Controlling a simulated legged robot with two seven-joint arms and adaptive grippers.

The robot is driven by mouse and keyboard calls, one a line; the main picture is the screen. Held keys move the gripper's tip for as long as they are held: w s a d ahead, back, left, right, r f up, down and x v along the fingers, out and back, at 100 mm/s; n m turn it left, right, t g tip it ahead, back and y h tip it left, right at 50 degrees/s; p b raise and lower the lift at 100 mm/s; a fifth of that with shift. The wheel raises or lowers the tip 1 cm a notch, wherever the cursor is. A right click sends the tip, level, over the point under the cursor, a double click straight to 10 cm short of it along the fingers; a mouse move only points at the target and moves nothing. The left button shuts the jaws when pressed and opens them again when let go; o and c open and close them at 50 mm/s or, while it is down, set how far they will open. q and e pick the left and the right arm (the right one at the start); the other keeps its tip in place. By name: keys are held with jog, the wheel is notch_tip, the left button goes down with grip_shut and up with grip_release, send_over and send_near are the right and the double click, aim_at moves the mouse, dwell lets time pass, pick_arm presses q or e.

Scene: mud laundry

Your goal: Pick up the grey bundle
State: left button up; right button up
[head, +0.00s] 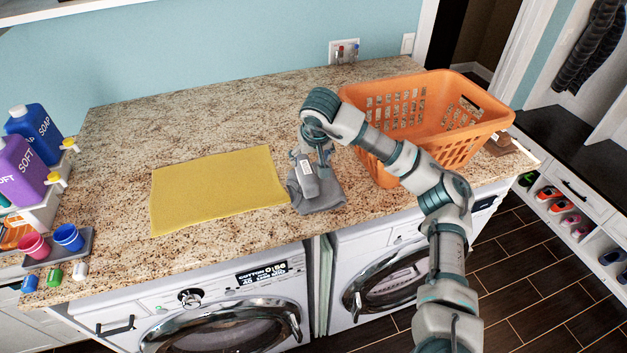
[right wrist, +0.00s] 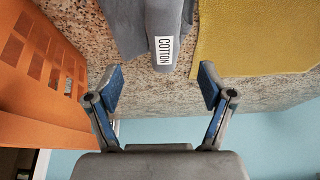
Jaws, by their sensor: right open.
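The grey bundle (head: 308,186) is a grey roll with a white tag, lying on a spread grey cloth (head: 330,196) on the granite counter. In the right wrist view the bundle (right wrist: 164,20) shows at top centre, and its tag reads COTTON. My right gripper (head: 312,160) is over the bundle's far end in the head view. In the right wrist view my right gripper (right wrist: 161,85) is open, its two fingers apart with nothing between the tips. The bundle's tagged end lies just beyond them, in line with the gap. My left gripper is not in view.
A yellow cloth (head: 215,190) lies flat left of the bundle. An orange basket (head: 455,122) stands close on the right. Soap bottles (head: 33,130) and cups (head: 68,237) are at the far left. Two washers (head: 225,310) are below the counter. The counter's back left is clear.

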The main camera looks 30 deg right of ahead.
aim_at(307, 168)
jog(key=shift+w+a+f, duration=0.2)
jog(key=shift+w+f, duration=0.35)
jog(key=shift+f, duration=0.2)
jog(key=shift+w+a+f, duration=0.15)
jog(key=shift+a+f, duration=0.1)
jog(key=shift+f, duration=0.15)
jog(key=shift+f+p, duration=0.25)
jog(key=shift+p, duration=0.05)
jog(key=x, duration=0.2)
jog(key=d+p+x, duration=0.1)
jog(key=x, duration=0.1)
jog(key=shift+w+d+f, duration=0.1)
jog(key=shift+w+f, duration=0.15)
jog(key=shift+w+d+f, duration=0.1)
jog(key=shift+d+f, duration=0.05)
jog(key=shift+s+a+r, duration=0.2)
jog(key=shift+a, duration=0.05)
jog(key=shift+w+a+f, duration=0.1)
jog(key=shift+a, duration=0.2)
jog(key=shift+f, duration=0.1)
jog(key=shift+d, duration=0.2)
